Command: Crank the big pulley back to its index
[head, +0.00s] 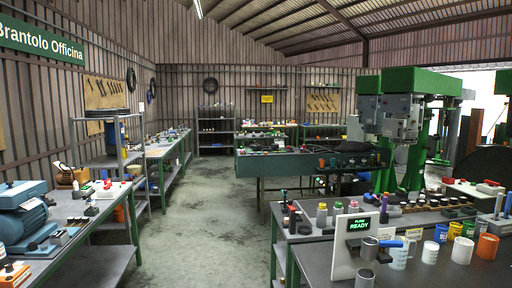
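I cannot clearly make out the big pulley, its crank or an index mark in the head view. A large dark rounded shape (487,164) at the right edge, partly cut off by the frame, may be a pulley, but I cannot tell. Flat dark round parts (352,146) lie on the green bench in the middle; they are too small to identify. Green disperser machines (400,125) with grey control boxes stand at the right. My gripper is not in view.
A grey bench (332,254) at the front right holds a white READY display stand (352,245) and several cups. A left bench (98,216) carries a blue-green motor unit (24,214). A green central bench (285,164) stands beyond. The concrete floor (205,215) between the benches is clear.

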